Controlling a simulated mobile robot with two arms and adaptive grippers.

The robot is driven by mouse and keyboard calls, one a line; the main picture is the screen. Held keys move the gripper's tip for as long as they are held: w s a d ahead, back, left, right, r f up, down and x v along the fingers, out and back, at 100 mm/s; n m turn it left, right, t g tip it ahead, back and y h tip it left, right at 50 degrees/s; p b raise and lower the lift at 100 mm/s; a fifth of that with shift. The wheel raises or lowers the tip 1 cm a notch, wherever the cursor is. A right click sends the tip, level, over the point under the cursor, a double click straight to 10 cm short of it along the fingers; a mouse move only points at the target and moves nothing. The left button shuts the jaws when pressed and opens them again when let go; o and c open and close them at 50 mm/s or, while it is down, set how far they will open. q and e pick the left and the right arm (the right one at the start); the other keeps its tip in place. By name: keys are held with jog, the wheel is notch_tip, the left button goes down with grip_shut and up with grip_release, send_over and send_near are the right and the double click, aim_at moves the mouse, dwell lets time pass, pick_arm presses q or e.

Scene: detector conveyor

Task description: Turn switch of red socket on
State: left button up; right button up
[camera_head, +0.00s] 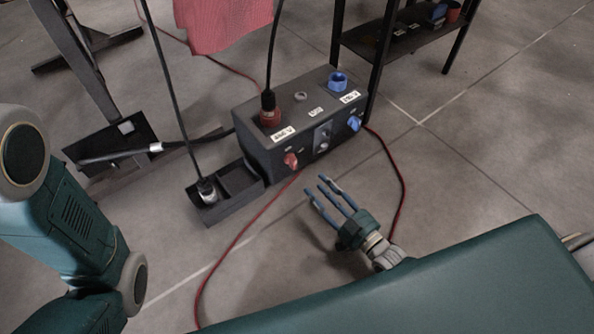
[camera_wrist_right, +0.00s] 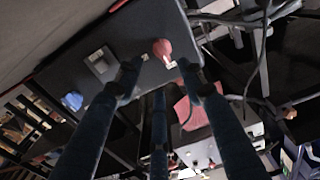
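A dark control box (camera_head: 252,145) stands on the floor. On its top are a red socket (camera_head: 270,116), with a black cable's plug in it, and an empty blue socket (camera_head: 338,81). The red switch (camera_head: 291,160) is on the front face below the red socket; its exact angle is hard to tell. The blue switch (camera_head: 354,123) is further right. My right gripper (camera_head: 322,184) is open and empty in front of the box, fingers pointing toward it. In the right wrist view the red switch (camera_wrist_right: 162,48) shows just beyond the spread fingertips (camera_wrist_right: 158,74), apparently untouched. My left gripper is out of view.
A black tray (camera_head: 235,207) with a plug (camera_head: 208,192) in it sits left of the box. Red cables (camera_head: 232,246) lie on the floor. A black shelf (camera_head: 410,38) stands behind on the right. Open floor (camera_head: 460,160) lies right of the box.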

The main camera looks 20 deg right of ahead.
aim_at(292, 161)
jog(key=b+x, duration=0.4)
jog(key=x, duration=0.5)
jog(key=shift+w+a+b, duration=0.15)
jog(key=shift+w+b, duration=0.15)
jog(key=shift+w, duration=0.05)
grip_shut()
